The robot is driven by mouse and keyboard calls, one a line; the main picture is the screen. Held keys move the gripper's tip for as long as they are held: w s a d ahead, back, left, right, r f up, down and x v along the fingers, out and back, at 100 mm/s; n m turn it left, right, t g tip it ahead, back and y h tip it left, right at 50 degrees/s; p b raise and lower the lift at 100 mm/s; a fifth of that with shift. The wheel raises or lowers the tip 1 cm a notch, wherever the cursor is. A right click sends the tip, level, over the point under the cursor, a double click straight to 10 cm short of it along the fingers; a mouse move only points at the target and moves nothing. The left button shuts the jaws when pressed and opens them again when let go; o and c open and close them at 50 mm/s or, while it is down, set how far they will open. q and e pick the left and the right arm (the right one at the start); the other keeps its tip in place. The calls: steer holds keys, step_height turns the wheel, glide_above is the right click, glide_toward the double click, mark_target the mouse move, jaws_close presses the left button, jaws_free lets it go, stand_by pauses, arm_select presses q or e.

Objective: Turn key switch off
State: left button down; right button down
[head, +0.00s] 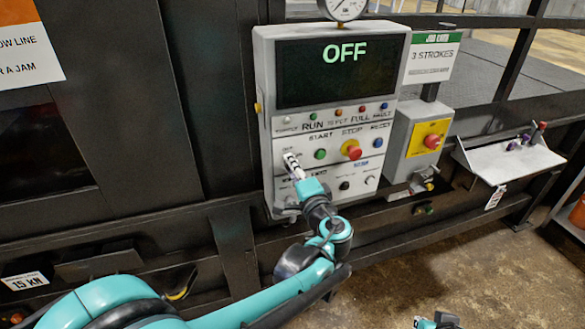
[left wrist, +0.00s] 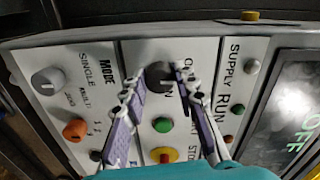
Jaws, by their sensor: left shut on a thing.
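The key switch (left wrist: 158,73) shows in the left wrist view as a dark round knob on the white panel, between my left gripper's fingertips. My left gripper (head: 291,160) reaches the left part of the control panel (head: 330,183) and is shut on the key switch; it also shows in the left wrist view (left wrist: 157,80). In the head view its fingers cover most of the switch, so its angle is unclear. The display (head: 345,70) above reads OFF in green. Part of my right gripper (head: 437,321) shows at the bottom edge, its fingers unclear.
Green start (head: 320,154) and red stop (head: 352,150) buttons sit just right of the left gripper. A red emergency button (head: 432,141) on yellow is on a box farther right. A small shelf (head: 510,162) holds small items. Floor at lower right is clear.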

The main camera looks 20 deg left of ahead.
stand_by(0.3)
arm_select(q)
steer(key=c, duration=1.2)
jaws_free()
steer(key=shift+o, duration=0.2)
steer(key=v, duration=1.2)
steer(key=shift+f, duration=0.15)
